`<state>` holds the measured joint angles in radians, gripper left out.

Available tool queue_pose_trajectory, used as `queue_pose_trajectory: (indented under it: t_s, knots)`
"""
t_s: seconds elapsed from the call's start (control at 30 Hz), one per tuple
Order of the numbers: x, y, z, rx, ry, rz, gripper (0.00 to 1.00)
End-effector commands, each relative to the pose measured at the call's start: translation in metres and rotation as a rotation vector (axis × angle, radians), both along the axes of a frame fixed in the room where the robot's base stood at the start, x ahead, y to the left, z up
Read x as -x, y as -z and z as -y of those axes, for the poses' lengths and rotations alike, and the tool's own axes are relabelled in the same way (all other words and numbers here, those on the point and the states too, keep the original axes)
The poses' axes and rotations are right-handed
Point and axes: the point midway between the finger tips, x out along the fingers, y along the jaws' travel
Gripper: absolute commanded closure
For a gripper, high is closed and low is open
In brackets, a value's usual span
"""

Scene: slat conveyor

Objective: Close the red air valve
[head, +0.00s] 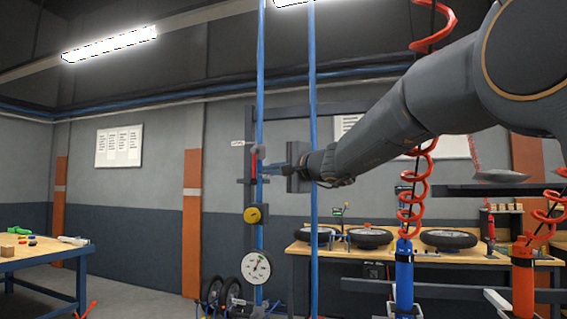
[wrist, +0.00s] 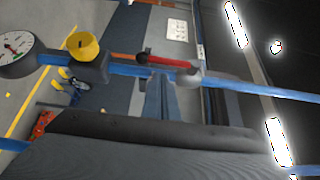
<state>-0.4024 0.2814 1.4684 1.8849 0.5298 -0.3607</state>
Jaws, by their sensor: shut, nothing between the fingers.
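The red valve lever (head: 253,166) stands upright along the left blue pipe (head: 260,90), just below a grey valve body (head: 260,151). In the wrist view the red lever (wrist: 165,60) runs nearly parallel to the pipe, with the grey valve body (wrist: 188,77) at its right end. My gripper (head: 266,169) reaches in from the right at lever height, its blue fingers together and empty. In the wrist view the fingertips (wrist: 160,76) lie close to the pipe and lever; I cannot tell whether they touch. The lever's lower end is clear of the fingers.
A yellow round knob (head: 255,215) and a pressure gauge (head: 257,267) sit lower on the same pipe. A second blue pipe (head: 313,230) stands close on the right, by my arm. A bench (head: 440,255) with wheels and red coiled hoses (head: 414,190) are to the right.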

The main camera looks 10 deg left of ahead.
Motion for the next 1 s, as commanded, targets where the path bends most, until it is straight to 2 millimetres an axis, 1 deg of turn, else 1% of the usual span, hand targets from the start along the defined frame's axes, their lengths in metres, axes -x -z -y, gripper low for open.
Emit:
queue_pose_trajectory:
  t_s: [0.03,0.1,0.3,0.73,1.0]
  knots:
    - [0.001,-0.001,-0.006,0.0,-0.001,-0.002,1.0]
    - [0.002,-0.001,-0.012,-0.001,-0.001,-0.001,1.0]
    - [0.002,0.0,-0.017,-0.001,0.0,-0.001,1.0]
    - [0.0,0.001,-0.014,-0.006,0.004,0.001,1.0]
    - [-0.009,0.005,-0.002,-0.037,0.023,0.003,1.0]
